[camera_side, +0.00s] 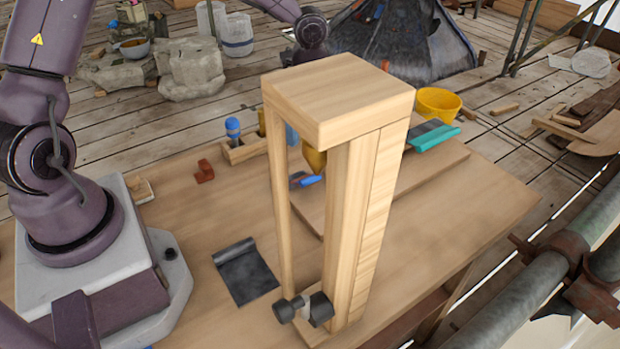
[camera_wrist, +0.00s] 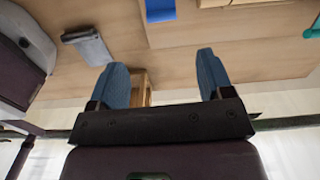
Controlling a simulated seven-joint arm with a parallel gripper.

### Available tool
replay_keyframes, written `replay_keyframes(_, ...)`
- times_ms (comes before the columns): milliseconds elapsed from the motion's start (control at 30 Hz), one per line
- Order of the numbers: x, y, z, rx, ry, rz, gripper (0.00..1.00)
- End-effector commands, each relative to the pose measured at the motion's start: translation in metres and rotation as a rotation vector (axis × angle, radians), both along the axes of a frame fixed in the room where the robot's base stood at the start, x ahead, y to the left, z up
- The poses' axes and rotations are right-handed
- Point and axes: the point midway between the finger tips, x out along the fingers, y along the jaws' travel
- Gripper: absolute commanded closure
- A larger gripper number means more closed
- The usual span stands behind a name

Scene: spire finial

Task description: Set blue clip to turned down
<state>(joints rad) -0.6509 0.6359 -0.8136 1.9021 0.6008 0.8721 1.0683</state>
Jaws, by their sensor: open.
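A small bright blue piece (camera_side: 308,181), which looks like the blue clip, lies low behind the wooden tower in the side view. The tower's posts partly cover the area, and I cannot tell which way the clip is turned. In the wrist view a flat blue patch (camera_wrist: 160,10) shows at the top edge, cut off by the frame; I cannot tell if it is the same piece. My gripper (camera_wrist: 163,80) is open, its two blue-grey fingers wide apart with nothing held between them. In the side view the tower mostly hides it.
The tall wooden tower (camera_side: 375,190) stands at the table's front, a brass-coloured pointed piece (camera_side: 315,160) inside it. A dark sheet (camera_side: 245,272), a red block (camera_side: 204,171), a blue-topped tool (camera_side: 233,127) and a teal-handled tool (camera_side: 433,138) lie around. The table's right side is clear.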

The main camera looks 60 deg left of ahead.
Motion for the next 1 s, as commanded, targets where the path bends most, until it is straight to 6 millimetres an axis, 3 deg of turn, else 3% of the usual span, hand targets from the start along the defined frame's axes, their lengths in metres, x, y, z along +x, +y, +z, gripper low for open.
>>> replay_keyframes(267,0.001,0.0,-0.026,-0.006,-0.002,-0.035,0.27)
replay_keyframes(700,0.001,0.0,-0.111,-0.004,-0.002,-0.031,0.27)
replay_keyframes(1000,0.002,0.001,-0.13,-0.002,-0.006,-0.03,0.27)
